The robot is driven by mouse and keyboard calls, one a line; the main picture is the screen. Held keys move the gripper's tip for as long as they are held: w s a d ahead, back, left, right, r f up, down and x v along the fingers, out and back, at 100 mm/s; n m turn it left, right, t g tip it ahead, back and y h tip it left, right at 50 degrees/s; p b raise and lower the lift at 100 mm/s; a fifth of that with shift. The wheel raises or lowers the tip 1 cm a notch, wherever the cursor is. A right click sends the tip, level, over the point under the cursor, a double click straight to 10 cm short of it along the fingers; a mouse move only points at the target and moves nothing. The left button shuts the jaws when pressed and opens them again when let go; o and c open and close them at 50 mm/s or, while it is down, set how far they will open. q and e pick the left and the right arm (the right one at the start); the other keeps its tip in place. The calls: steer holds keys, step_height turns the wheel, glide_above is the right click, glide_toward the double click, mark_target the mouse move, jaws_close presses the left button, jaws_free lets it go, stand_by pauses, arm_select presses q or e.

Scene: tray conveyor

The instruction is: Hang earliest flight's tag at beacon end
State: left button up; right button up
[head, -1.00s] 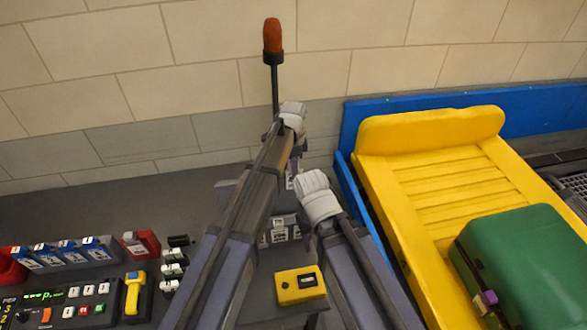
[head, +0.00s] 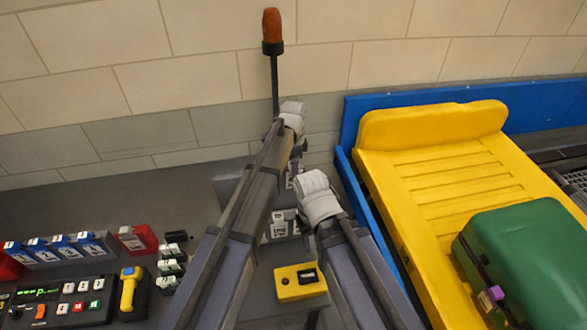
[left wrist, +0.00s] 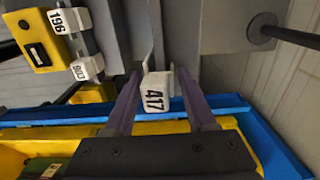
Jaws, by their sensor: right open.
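A white tag marked 417 (left wrist: 157,103) is between the purple fingers of my left gripper (left wrist: 158,72), its hook upward. I cannot tell whether the fingers press on it. Two more white tags, 196 (left wrist: 68,20) and one with a hard-to-read number (left wrist: 87,68), hang to the left in that view. The orange beacon (head: 272,27) stands on a dark pole, behind my left wrist in the head view; a dark pole also shows at upper right in the left wrist view (left wrist: 285,33). My right gripper (head: 303,222) is open, lower down, mostly hidden by its arm.
A yellow box (head: 300,282) sits in front of the tags. A yellow tray (head: 440,140) carrying a green suitcase (head: 525,255) lies right, in a blue frame (head: 350,130). A control panel (head: 60,300), blue-topped cards and a yellow handheld device (head: 130,288) are left.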

arm_select(q)
steer(key=shift+o, duration=1)
step_height(320, 180, up, 8)
steer(key=p, duration=0.8)
steer(key=shift+f, duration=0.1)
steer(key=shift+s+a, duration=0.1)
steer(key=s+a+n, duration=0.8)
steer(key=s+a, duration=0.1)
steer(key=s, duration=0.2)
steer(key=s+a+n, duration=0.8)
steer(key=s, duration=0.3)
steer(key=s+d+f+m+y+b, duration=0.1)
steer(key=s+d+f+m+b, duration=0.3)
steer(key=d+f+b, duration=0.7)
steer(key=shift+s+f+b, duration=0.2)
steer(key=shift+s+b, duration=0.2)
